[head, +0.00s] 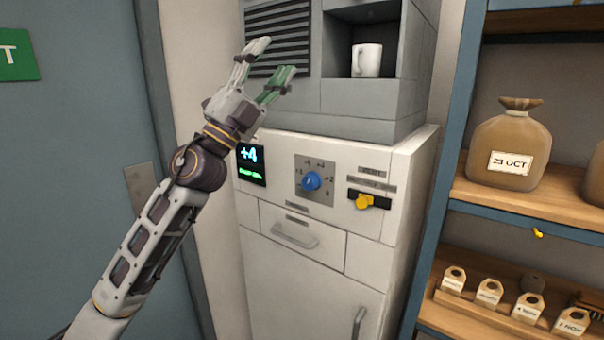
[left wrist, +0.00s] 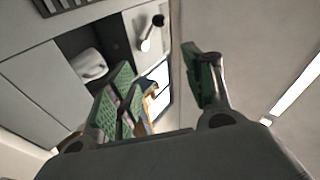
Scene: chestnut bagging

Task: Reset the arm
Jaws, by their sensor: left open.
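My left arm comes in from the lower left of the head view and reaches up. Its left gripper (head: 268,70) is open and empty, with green finger pads, in front of the dark vent grille on the upper cabinet. In the left wrist view the green-padded fingers (left wrist: 165,85) stand apart with nothing between them. My right gripper is not in view.
A white mug (head: 366,60) stands in the cabinet niche and also shows in the left wrist view (left wrist: 92,65). A grey-blue door (head: 75,140) is at left.

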